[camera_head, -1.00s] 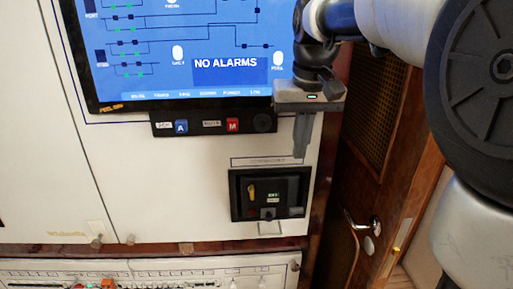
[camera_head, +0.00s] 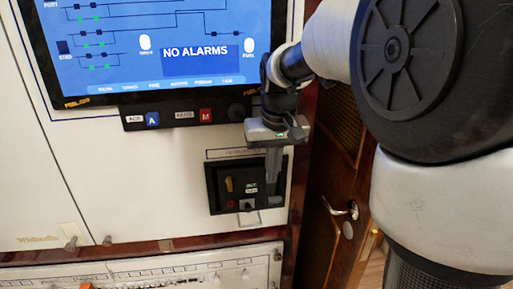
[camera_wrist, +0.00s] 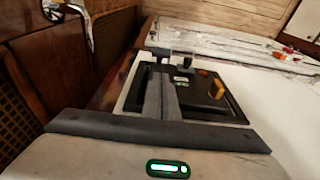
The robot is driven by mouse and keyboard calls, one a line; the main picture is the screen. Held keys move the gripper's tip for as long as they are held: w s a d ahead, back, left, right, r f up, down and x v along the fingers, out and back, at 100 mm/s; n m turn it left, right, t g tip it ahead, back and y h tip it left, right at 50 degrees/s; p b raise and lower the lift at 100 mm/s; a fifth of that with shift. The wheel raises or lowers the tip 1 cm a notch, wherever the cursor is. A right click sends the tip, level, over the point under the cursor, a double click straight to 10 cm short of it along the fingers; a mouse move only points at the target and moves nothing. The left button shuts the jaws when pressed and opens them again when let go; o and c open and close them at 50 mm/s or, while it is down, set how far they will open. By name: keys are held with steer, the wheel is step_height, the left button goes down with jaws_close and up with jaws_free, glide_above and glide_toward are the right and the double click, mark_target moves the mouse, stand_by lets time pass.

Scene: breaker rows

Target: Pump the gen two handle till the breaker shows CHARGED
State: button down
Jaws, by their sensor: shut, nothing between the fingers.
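A black breaker unit (camera_head: 240,206) is set in the white panel below the screen. It has a yellow handle (camera_head: 229,184) at its left, which also shows in the wrist view (camera_wrist: 216,89). A small window with green marking (camera_head: 251,188) sits near its middle; its text is too small to read. My gripper (camera_head: 272,180) is shut and empty, pointing down in front of the breaker's right part, to the right of the handle. In the wrist view my closed fingers (camera_wrist: 163,80) cover part of the breaker's face. I cannot tell whether they touch it.
A blue screen (camera_head: 160,45) reading NO ALARMS hangs above, with a button strip (camera_head: 178,116) under it. A wooden door with a metal handle (camera_head: 340,208) stands to the right. A lower white panel (camera_head: 160,270) with small controls runs along the bottom.

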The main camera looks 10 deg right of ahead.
mark_target(274, 197)
steer(key=shift+s+f, duration=0.95)
steer(key=shift+f, duration=0.15)
steer(key=shift+f+b, duration=0.1)
steer(key=shift+b, duration=0.25)
steer(key=shift+s+f+b, duration=0.1)
steer(key=shift+f+b, duration=0.05)
steer(key=shift+b, duration=0.2)
steer(key=shift+s+t+b, duration=0.2)
steer(key=shift+t+b, duration=0.1)
steer(key=shift+t, duration=0.1)
